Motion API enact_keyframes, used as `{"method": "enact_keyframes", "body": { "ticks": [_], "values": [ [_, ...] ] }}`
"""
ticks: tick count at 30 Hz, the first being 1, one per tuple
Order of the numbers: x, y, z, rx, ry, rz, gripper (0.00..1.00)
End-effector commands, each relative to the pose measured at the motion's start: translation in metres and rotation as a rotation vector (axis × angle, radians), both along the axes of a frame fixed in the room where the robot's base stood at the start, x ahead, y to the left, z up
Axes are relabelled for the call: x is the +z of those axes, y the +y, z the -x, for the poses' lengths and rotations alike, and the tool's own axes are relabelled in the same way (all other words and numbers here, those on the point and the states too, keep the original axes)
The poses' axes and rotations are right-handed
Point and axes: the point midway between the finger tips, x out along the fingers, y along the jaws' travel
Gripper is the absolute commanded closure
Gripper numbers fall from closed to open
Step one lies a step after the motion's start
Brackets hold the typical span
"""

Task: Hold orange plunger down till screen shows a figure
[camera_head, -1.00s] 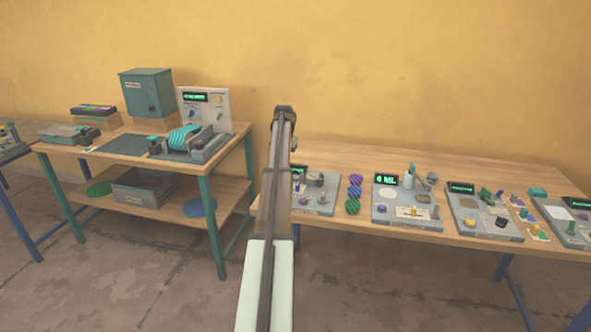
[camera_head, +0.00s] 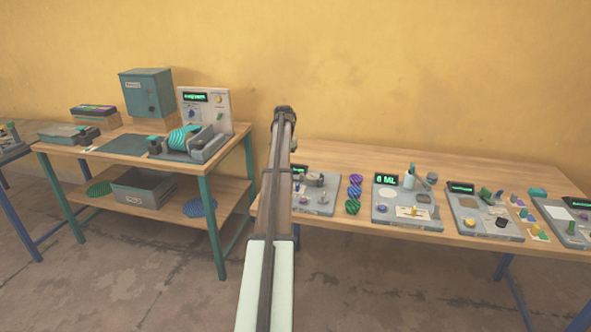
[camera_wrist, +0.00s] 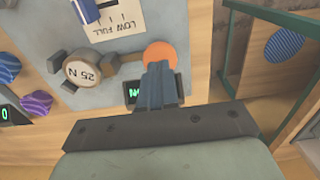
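The orange plunger (camera_wrist: 160,54) shows as a round orange cap near the top middle of the wrist view. My gripper (camera_wrist: 158,68) has its two fingers together, with nothing seen between them. The fingertips overlap the plunger's near edge; I cannot tell whether they press on it. A small dark screen (camera_wrist: 132,93) with green characters is beside the fingers and partly covered by them, so its text cannot be read in full. In the head view my arm hides the plunger, and the grey station panel (camera_head: 318,206) shows only in part.
Other stations stand to the right, and a separate bench (camera_head: 112,152) with a teal drum stands at left.

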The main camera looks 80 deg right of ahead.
Motion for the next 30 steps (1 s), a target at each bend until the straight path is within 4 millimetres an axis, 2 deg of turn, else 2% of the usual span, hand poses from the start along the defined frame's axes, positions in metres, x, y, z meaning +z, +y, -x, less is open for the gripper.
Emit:
{"method": "enact_keyframes", "body": {
  "ticks": [17, 30],
  "values": [
    [-0.014, 0.000, 0.000, 0.000, 0.000, -0.001, 1.00],
    [-0.017, 0.000, 0.000, 0.000, 0.000, 0.000, 1.00]
  ]
}}
